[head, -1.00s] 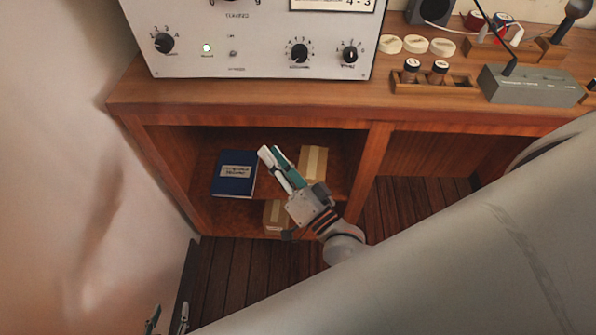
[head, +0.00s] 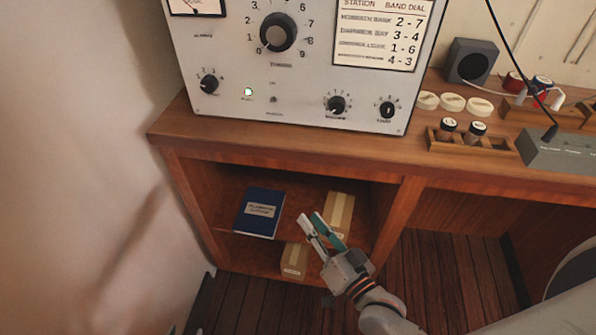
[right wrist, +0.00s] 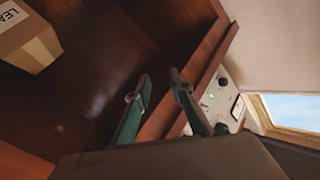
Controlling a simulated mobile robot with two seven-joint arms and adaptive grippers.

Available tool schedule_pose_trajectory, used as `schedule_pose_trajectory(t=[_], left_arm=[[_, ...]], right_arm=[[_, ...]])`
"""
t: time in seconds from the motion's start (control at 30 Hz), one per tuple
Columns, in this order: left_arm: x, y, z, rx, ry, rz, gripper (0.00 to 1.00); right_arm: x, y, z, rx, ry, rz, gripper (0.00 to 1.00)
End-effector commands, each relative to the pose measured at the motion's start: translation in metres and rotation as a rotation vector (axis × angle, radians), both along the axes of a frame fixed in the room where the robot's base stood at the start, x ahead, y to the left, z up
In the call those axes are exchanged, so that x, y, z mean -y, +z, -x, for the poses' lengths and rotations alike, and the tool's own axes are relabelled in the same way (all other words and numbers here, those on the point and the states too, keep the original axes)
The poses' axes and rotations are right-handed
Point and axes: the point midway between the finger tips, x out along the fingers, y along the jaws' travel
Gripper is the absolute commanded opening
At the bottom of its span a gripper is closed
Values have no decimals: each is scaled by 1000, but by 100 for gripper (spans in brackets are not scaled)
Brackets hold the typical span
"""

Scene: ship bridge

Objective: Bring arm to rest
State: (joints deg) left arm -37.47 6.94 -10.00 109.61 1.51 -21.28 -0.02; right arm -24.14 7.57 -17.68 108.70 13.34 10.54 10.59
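My right gripper (head: 323,232) is in front of the open shelf cabinet in the head view, its arm coming in from the lower right. In the right wrist view its two teal-sided fingers (right wrist: 160,80) stand apart with nothing between them. Its fingertips overlap the lower part of a cardboard box in the head view; I cannot tell whether they touch it. Of my left gripper (head: 172,330), at most a faint tip shows at the bottom edge of the head view, so its fingers cannot be judged.
The wooden cabinet (head: 190,150) holds a blue book (head: 260,212), a cardboard box (head: 338,211) and a lower box (head: 294,261). A radio panel (head: 300,95) stands on top, with a wooden holder (head: 470,146) at right. A wall (head: 80,170) closes the left side.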

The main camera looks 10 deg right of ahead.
Motion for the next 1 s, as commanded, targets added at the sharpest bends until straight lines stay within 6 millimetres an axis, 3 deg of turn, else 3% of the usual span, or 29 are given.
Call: schedule_pose_trajectory(t=[0.13,0.23,0.5,0.6,0.7,0.9,0.97,1.0], left_arm=[[0,0,0,1,0,0,40],[2,3,-1,4,-3,2,40],[11,23,-10,39,-20,18,40],[17,30,-13,51,-28,26,40],[22,34,-14,57,-34,33,40],[23,37,-15,62,-35,34,40],[22,36,-15,62,-35,34,28],[22,36,-15,62,-35,32,28]], right_arm=[[0,-1,1,-3,1,5,22],[2,-17,10,-39,10,78,22],[32,-116,84,-297,106,567,22],[46,-139,107,-365,138,693,22],[54,-150,119,-401,156,761,22],[56,-153,122,-409,161,777,22],[56,-153,122,-409,161,776,22],[56,-153,122,-409,161,776,22]])
